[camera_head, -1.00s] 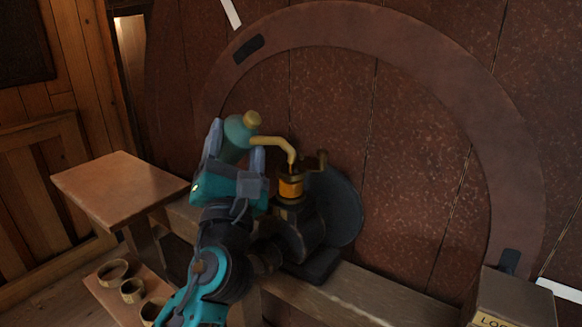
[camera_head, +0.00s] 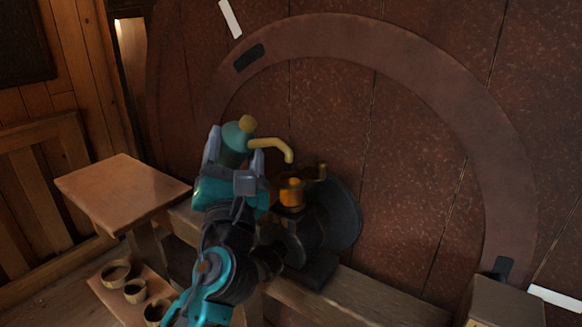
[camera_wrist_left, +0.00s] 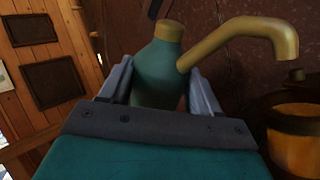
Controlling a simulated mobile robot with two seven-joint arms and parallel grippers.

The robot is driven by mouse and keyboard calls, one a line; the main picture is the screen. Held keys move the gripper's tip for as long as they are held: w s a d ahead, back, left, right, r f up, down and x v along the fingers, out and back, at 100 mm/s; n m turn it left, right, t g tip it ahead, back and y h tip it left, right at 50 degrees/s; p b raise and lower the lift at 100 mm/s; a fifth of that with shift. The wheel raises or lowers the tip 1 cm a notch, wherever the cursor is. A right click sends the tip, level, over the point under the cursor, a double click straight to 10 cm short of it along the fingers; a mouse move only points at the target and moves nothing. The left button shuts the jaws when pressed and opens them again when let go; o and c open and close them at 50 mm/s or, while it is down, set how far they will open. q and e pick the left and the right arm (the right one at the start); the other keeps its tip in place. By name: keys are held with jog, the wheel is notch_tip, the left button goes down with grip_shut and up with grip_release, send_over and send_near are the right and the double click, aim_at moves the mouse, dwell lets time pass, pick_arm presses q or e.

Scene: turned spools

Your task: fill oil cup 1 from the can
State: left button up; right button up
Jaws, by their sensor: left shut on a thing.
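My left gripper (camera_head: 230,150) is shut on the green oil can (camera_head: 237,138), which has a yellow cap and a bent yellow spout (camera_head: 275,145). The can also shows between the fingers in the left wrist view (camera_wrist_left: 157,72). It stands nearly upright. The spout tip is above and slightly left of the orange-filled oil cup (camera_head: 292,192), apart from it. The cup is on a dark machine part and shows at the right edge of the left wrist view (camera_wrist_left: 296,135), with a brass lid raised beside it. My right gripper is out of view.
A dark round disc (camera_head: 338,215) is behind the cup. A wooden beam (camera_head: 350,300) runs below. A box (camera_head: 505,302) sits at lower right.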

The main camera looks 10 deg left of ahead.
pick_arm(q)
jog(key=n+g, duration=0.1)
jog(key=a+r+n+g, duration=0.1)
jog(key=n, duration=0.1)
jog(key=r+n+g+y, duration=0.1)
jog(key=n, duration=0.1)
jog(key=shift+w+a+r+g, duration=0.15)
jog(key=shift+w+a+g, duration=0.15)
jog(key=shift+g, duration=0.1)
jog(key=shift+w+a+r+n+g+h, duration=0.1)
jog(key=shift+a+r+n+g+h, duration=0.1)
jog(key=shift+n+g, duration=0.35)
jog(key=shift+w+a+r+n+g+h, duration=0.1)
jog(key=shift+a+r+n+g, duration=0.1)
jog(key=shift+n+g, duration=0.35)
